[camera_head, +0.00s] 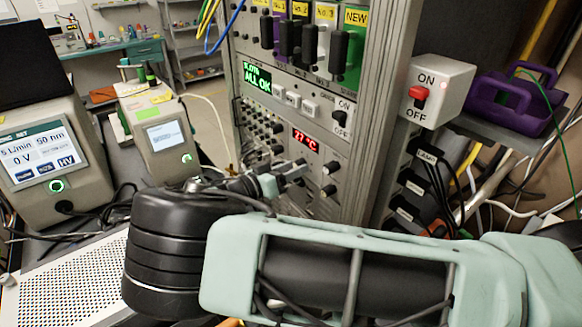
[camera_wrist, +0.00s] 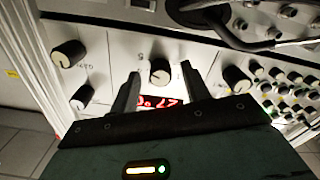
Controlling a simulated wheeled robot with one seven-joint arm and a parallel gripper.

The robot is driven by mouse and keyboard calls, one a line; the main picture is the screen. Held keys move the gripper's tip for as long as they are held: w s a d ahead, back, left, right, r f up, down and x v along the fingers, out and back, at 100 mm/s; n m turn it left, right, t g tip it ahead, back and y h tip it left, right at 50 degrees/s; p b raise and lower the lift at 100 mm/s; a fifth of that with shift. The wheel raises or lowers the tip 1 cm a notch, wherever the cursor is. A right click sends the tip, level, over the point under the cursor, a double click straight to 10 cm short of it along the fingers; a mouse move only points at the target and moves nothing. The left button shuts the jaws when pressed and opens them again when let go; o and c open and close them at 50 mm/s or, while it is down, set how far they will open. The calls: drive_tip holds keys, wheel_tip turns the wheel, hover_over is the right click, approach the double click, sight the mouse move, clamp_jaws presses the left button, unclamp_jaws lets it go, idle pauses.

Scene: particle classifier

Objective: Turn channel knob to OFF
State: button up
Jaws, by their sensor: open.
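A black knob (camera_wrist: 159,70) on the white panel lies between the two open fingers of my gripper (camera_wrist: 160,73) in the wrist view. A gap shows on each side, and I cannot tell whether the fingertips are level with it in depth. Its label is too blurred to read, so I cannot confirm that it is the channel knob or see its setting. In the head view my gripper (camera_head: 291,170) is at the rack panel, just below the red temperature display (camera_head: 305,141), and hides the knob there.
Two knobs (camera_head: 328,166) (camera_head: 328,191) sit right of my gripper, and another knob (camera_wrist: 237,79) is close by in the wrist view. Rows of small knobs (camera_wrist: 285,90) lie beyond it. A cable (camera_wrist: 215,35) crosses the panel nearby. A red-switch box (camera_head: 440,91) stands at right.

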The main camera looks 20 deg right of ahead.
drive_tip(key=c, duration=1)
